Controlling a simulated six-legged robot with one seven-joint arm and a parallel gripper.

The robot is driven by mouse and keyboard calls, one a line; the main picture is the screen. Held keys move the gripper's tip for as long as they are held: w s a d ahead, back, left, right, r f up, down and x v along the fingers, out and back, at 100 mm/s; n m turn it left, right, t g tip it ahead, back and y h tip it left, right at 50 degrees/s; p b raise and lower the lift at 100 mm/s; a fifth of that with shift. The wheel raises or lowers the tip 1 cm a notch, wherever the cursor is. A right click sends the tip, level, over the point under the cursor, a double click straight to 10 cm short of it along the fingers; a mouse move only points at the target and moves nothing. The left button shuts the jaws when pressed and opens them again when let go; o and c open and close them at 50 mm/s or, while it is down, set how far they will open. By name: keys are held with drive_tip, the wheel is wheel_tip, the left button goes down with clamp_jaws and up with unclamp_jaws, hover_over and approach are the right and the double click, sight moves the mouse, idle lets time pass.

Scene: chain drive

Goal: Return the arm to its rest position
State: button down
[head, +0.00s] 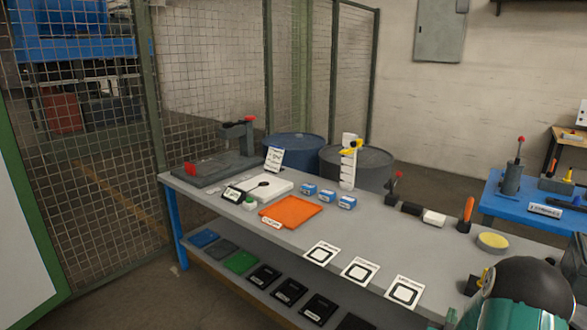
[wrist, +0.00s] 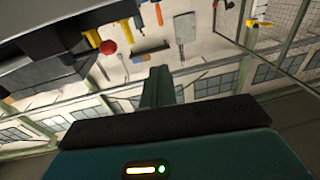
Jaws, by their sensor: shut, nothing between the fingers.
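My arm shows at the bottom right of the head view as a dark rounded joint and a teal link, beside the near right end of the grey bench (head: 225,211). My gripper (wrist: 80,62) shows as dark parts at the upper left of the wrist view, shut and with nothing seen in it. Its fingertips cannot be made out clearly, and I cannot pick it out in the head view. A teal body part of mine with a light strip fills the bottom of the wrist view.
The bench carries an orange tray (head: 290,212), several small blue boxes (head: 328,196), white square-marked cards (head: 361,270) and a yellow-topped round dish (head: 492,240). Dark panels lie on its lower shelf. A blue table (head: 500,205) stands at right. Mesh fencing (head: 75,150) stands at left.

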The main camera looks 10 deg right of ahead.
drive_tip(key=w+a+r+n+y, duration=0.3)
drive_tip(key=w+a+r+y, duration=0.25)
drive_tip(key=a+r, duration=0.35)
drive_tip(key=s+a+r+n+g+y, duration=0.25)
drive_tip(key=a+r, duration=0.45)
drive_tip(key=a, duration=0.4)
drive_tip(key=s+a+r+n+g+y, duration=0.1)
drive_tip(key=s+a+r+g+y, duration=0.1)
drive_tip(key=s+a, duration=0.7)
drive_tip(key=s+a+r+n+g+y, duration=0.1)
drive_tip(key=s+a+r+g+y, duration=0.1)
drive_tip(key=s+a+r, duration=0.3)
drive_tip(key=s+a+g, duration=0.1)
drive_tip(key=s+a, duration=0.3)
drive_tip(key=s, duration=0.5)
drive_tip(key=shift+s+n+g, duration=0.35)
drive_tip(key=shift+d, duration=0.1)
idle(1.2)
